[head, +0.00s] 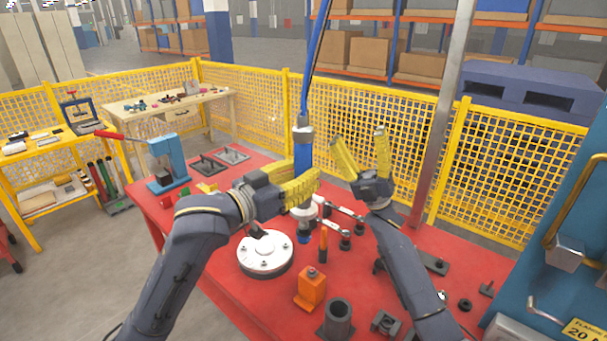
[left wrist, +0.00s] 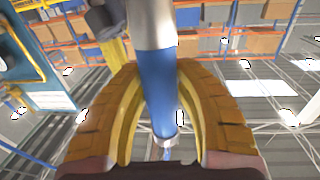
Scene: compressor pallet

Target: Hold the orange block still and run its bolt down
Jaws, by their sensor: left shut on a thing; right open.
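The orange block (head: 311,291) stands upright on the red table (head: 225,300), with a dark bolt head (head: 312,271) on its top. My left gripper (head: 310,187) is shut on a hanging blue and grey driver (head: 302,150), behind and above the block. The driver (left wrist: 158,85) runs between the yellow fingers in the left wrist view. Its lower end shows below the fingers in the head view, apart from the block. My right gripper (head: 362,150) is open and empty, its yellow fingers spread and pointing up, to the right of the driver. Neither gripper touches the block.
A round pale flange (head: 265,262) lies left of the block. A dark hollow cylinder (head: 337,322) stands close to its right. A blue press (head: 168,165) stands at the table's left end. Small dark parts lie at the right. A yellow mesh fence (head: 490,185) runs behind.

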